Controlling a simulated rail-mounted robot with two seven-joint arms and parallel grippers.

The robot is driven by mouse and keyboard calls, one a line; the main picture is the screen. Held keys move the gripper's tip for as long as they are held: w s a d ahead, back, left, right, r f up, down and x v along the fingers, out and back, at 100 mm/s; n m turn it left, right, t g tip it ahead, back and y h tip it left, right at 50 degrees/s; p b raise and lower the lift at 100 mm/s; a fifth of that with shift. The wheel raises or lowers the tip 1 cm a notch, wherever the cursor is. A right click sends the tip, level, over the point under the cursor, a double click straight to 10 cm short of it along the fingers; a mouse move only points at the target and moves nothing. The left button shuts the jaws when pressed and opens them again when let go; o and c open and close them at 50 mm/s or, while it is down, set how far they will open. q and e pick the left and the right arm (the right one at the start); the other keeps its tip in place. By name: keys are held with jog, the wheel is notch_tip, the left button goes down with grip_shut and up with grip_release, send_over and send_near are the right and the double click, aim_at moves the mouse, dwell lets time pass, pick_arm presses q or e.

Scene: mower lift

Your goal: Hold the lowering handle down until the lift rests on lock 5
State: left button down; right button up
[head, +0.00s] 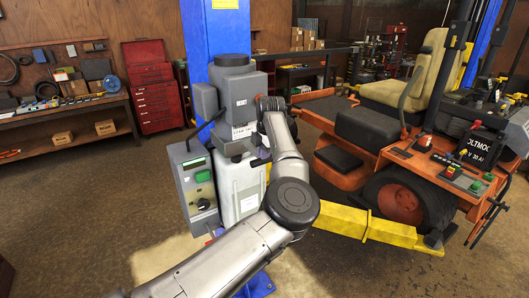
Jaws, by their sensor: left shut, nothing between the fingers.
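The blue lift column (216,30) carries a grey power unit (236,88) with a white tank (238,188) below. My left arm reaches up in front of it. My left gripper (270,103) is at the right side of the power unit, near a white label (243,131); it is shut with nothing between its fingers. I cannot make out the lowering handle for certain; my arm covers part of that area. A grey control box (196,184) has a small display, too small to read. The orange ride-on mower (350,170) stands at the yellow lift beam (390,229). My right gripper is out of view.
A workbench (60,108) with tools and a red tool chest (152,88) stand at the back left. The mower's seat (408,84) and side panel crowd the right. Open brown floor (90,200) lies at the left.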

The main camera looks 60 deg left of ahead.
pick_arm(q)
notch_tip(320, 180, down, 7)
jog(key=y+b, duration=0.5)
jog(key=b, duration=0.9)
jog(key=shift+d+r, duration=0.15)
jog(key=shift+w, duration=0.1)
jog(key=v, duration=1.4)
jog(key=shift+r, duration=0.5)
